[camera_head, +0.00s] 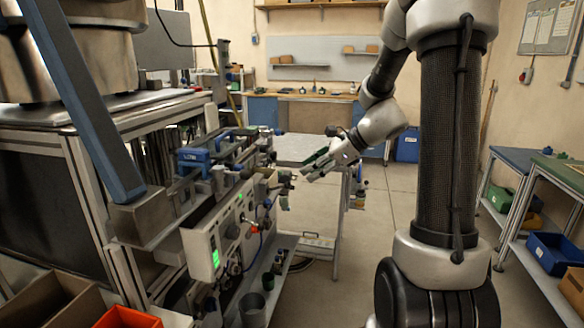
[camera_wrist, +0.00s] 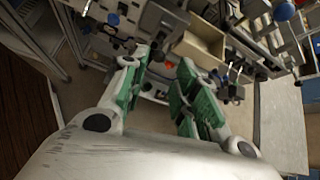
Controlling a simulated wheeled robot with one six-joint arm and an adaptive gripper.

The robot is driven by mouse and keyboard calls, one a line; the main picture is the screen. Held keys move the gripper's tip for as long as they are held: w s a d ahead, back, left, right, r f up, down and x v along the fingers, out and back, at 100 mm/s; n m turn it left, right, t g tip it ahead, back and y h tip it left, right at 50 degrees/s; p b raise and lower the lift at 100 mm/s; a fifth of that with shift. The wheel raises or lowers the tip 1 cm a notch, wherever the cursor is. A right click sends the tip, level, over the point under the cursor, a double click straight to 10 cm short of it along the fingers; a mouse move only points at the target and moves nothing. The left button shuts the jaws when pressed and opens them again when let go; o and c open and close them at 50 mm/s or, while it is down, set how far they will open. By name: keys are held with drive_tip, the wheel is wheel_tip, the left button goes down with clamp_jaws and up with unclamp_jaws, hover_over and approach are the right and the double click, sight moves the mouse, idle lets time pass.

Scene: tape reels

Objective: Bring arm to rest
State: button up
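My gripper (camera_head: 318,164) is at the right of the machine bench in the head view, held up in front of the grey table, with its fingers toward the machine. In the wrist view my gripper (camera_wrist: 164,68) shows two fingers with green pads. They stand apart with a clear gap, and nothing is held between them. My arm is bent at the wrist and reaches left from my dark column. No tape reel can be made out for certain.
The machine (camera_head: 205,235) with knobs and a lit green display fills the left, close to my gripper. A grey table (camera_head: 302,148) stands behind it. The floor between (camera_head: 345,270) is clear.

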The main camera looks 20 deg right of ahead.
drive_tip(key=s+d+f+n+g+h, duration=0.1)
drive_tip(key=s+n+g+h, duration=0.1)
drive_tip(key=s+n, duration=0.45)
drive_tip(key=s+d+f+n+g+h, duration=0.1)
drive_tip(key=s+n+g, duration=0.2)
drive_tip(key=s+n, duration=0.4)
drive_tip(key=s+r+n+t+h, duration=0.1)
drive_tip(key=s+r+n+h, duration=0.1)
drive_tip(key=s+r+n, duration=0.2)
drive_tip(key=s+r+n+t+h, duration=0.1)
drive_tip(key=s+r+n, duration=0.3)
drive_tip(key=s, duration=0.5)
drive_tip(key=shift+s+a+r+n+t+h, duration=0.2)
drive_tip(key=shift+a+n+t+h, duration=0.25)
drive_tip(key=shift+n+h, duration=0.45)
